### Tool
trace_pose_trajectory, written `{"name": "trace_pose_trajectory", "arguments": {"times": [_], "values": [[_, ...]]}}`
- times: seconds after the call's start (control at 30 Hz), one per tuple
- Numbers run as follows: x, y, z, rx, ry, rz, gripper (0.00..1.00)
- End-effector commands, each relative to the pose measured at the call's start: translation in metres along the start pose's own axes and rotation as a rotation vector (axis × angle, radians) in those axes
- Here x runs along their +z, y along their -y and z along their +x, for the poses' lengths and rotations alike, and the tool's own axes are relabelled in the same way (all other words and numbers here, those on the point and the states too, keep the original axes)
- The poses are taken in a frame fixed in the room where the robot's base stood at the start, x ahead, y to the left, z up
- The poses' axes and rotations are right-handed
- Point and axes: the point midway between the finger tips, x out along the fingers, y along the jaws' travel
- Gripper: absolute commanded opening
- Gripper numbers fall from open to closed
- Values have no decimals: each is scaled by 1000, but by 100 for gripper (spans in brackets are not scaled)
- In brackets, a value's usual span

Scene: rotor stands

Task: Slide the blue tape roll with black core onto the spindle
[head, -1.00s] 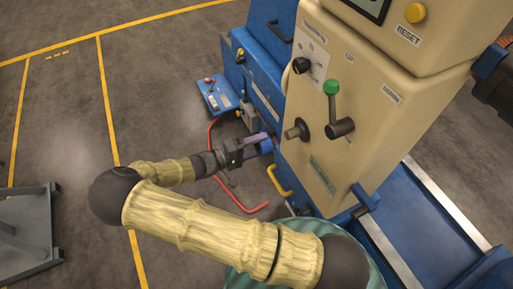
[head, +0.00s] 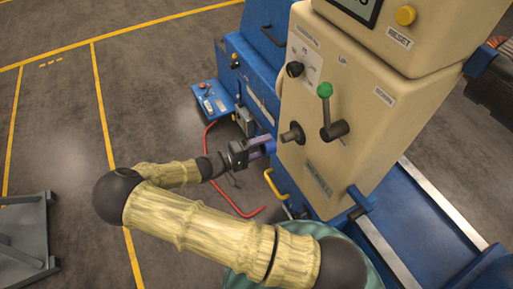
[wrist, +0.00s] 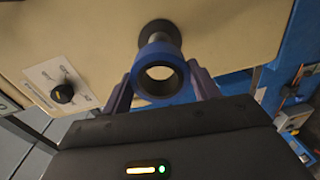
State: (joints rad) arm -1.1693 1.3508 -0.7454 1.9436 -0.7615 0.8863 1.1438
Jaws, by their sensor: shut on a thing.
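The blue tape roll (wrist: 142,72) with its black core is in my gripper (wrist: 160,88), whose purple fingers hold it from both sides. In the head view the roll (head: 270,147) shows small and partly covered by my gripper (head: 262,149), beside the beige machine panel. The grey spindle (head: 292,134) sticks out of the panel, just right of the roll. In the wrist view the spindle (wrist: 158,29) shows above and behind the roll, its near end hidden by the roll's upper rim. Through the roll's hole I see mostly beige panel. The roll appears off the spindle.
A green-knobbed lever (head: 325,91) stands right of the spindle, and a black knob (head: 295,69) is above it. A yellow handle (head: 273,185) is below my gripper. A blue control box (head: 212,99) and a red hose (head: 208,150) lie left of the machine.

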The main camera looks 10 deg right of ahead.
Motion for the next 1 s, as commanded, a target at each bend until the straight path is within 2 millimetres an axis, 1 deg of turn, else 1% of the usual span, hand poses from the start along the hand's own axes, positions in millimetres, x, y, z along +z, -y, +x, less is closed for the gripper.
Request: {"name": "trace_pose_trajectory", "arguments": {"times": [0.33, 1.0], "values": [[0, 0, 21, 0, 3, 1, 40], [0, 0, 20, 1, -3, 21, 40]]}}
